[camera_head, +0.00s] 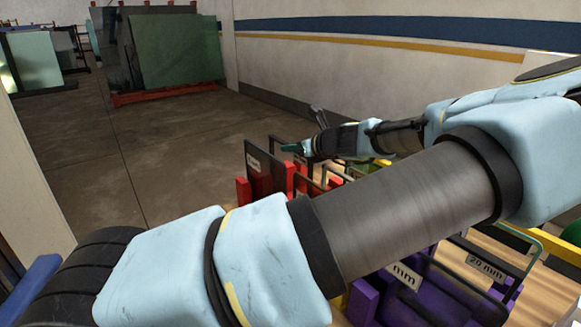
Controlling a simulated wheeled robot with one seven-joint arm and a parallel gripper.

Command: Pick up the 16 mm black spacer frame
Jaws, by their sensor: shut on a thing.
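My gripper (291,147), with teal fingertips, is at the far end of my arm, above the red rack (243,190). It is shut on a thin black frame (278,139) whose top edge passes at the fingertips. Much of this frame is hidden behind my arm, and I cannot read its size. A dark panel (262,178) with a small white label (253,163) stands upright in the red rack, left of the fingertips. The label is too small to read surely.
My arm crosses the view and hides much of the racks. A purple rack (362,303) at lower right holds frames, one labelled 20 mm (484,267). Green glass panels (178,50) stand on a red stand (165,93) at the back. The concrete floor (150,150) at left is clear.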

